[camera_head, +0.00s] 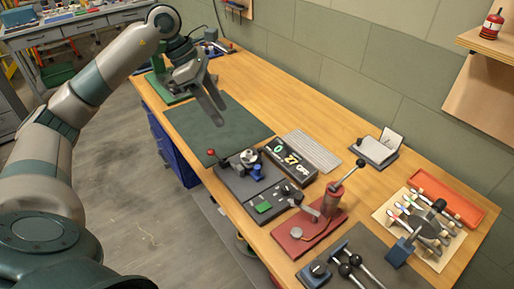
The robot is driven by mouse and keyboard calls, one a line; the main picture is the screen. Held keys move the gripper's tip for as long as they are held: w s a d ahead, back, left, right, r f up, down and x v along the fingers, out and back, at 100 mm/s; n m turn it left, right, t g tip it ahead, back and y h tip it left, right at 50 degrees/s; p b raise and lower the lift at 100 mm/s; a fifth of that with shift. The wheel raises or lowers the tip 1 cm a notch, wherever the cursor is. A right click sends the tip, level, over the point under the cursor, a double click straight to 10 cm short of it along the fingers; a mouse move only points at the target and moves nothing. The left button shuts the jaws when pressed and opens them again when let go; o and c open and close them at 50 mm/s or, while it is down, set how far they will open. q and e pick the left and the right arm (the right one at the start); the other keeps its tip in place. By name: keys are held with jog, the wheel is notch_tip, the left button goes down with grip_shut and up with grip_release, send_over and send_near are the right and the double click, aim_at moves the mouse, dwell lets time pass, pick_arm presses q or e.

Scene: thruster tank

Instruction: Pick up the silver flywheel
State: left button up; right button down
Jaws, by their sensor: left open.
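A small silver round part (249,158), which looks like the silver flywheel, sits on a dark grey bench device (232,184) near the middle of the workbench. A blue part lies just beside it. My left gripper (214,108) hangs above the dark green mat, up and to the left of the silver part in the picture. Its two fingers are apart and point down, with nothing between them. It is clear of the silver part. My right gripper is not in view.
The green mat (218,132) is bare. A red lever press (309,232) stands to the right. Tools lie by an orange tray (446,198). A wall runs along the back.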

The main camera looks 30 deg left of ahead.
pick_arm(q)
jog(key=p, duration=0.2)
send_near(249, 155)
jog(key=shift+d+f+p, duration=0.15)
jog(key=shift+f+p, duration=1.1)
jog(key=shift+f, duration=0.3)
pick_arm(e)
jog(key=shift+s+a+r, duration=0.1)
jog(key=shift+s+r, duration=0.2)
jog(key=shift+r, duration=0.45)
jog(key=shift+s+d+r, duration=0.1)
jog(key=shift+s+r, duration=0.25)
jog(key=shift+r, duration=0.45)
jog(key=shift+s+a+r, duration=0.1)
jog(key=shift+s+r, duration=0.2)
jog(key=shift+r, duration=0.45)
